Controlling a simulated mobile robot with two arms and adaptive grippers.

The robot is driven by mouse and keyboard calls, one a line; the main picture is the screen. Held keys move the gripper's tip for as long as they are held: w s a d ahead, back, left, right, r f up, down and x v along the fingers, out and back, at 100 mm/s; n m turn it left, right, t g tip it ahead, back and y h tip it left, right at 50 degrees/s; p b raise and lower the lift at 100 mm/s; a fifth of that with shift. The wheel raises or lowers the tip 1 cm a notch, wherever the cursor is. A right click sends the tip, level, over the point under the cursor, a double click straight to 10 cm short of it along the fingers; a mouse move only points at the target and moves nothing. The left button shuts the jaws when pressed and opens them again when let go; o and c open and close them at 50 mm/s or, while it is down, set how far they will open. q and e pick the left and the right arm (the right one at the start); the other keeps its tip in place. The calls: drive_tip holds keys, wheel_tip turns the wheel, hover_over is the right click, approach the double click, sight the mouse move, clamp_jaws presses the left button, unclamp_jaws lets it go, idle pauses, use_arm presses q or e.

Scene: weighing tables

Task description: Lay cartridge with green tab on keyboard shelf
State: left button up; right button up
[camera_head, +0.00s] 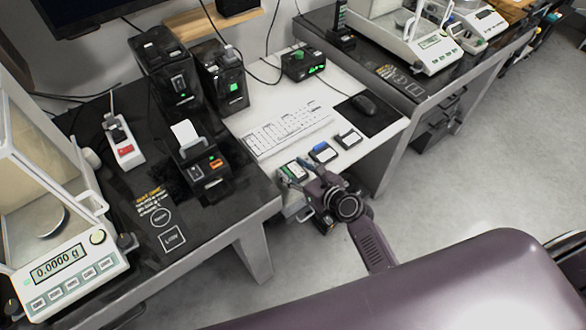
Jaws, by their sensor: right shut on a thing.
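A cartridge with a green tab (291,169) is at the front edge of the white keyboard shelf (272,107), at the left end of a row of cartridges. My right gripper (297,184) reaches in from the front and is shut on this cartridge. The fingers hide part of its near side, and I cannot tell whether it touches the shelf. A cartridge with a blue tab (323,153) and one with a dark edge (348,138) lie to its right. My left gripper is not in view.
A white keyboard (288,130) lies behind the cartridges. A mouse (364,104) rests on a dark mat to the right. A black printer (203,170) stands left on the dark table. A balance (70,265) is at far left. Bare white surface lies behind the keyboard.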

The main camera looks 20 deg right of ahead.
drive_tip(key=o, duration=1.2)
drive_tip(key=shift+f, duration=0.1)
drive_tip(key=shift+s+r, duration=0.1)
drive_tip(key=shift+r, duration=0.15)
drive_tip(key=v, duration=1.2)
drive_tip(key=s+f+n+g+h, duration=0.15)
drive_tip(key=s+f+n, duration=0.35)
drive_tip(key=f, duration=0.5)
drive_tip(key=s+f+n+g, duration=0.3)
drive_tip(key=s+f+n, duration=0.25)
drive_tip(key=f, duration=0.45)
drive_tip(key=s+f+n+g+h, duration=0.1)
drive_tip(key=s+f+n+g, duration=0.2)
drive_tip(key=s+f+n, duration=0.45)
drive_tip(key=s+d+f+n+g, duration=0.1)
drive_tip(key=s+f+n, duration=0.3)
drive_tip(key=s+n, duration=0.1)
drive_tip(key=s+d+f+n+g+h, duration=0.1)
drive_tip(key=s+f+n+g, duration=0.1)
drive_tip(key=s+f+n, duration=0.3)
drive_tip(key=s+d+f+n+g+h+p, duration=0.1)
drive_tip(key=s+f+n, duration=0.4)
drive_tip(key=s, duration=0.5)
drive_tip(key=shift+s+d+n, duration=0.1)
drive_tip(key=shift+s+n, duration=0.15)
drive_tip(key=shift+n, duration=0.55)
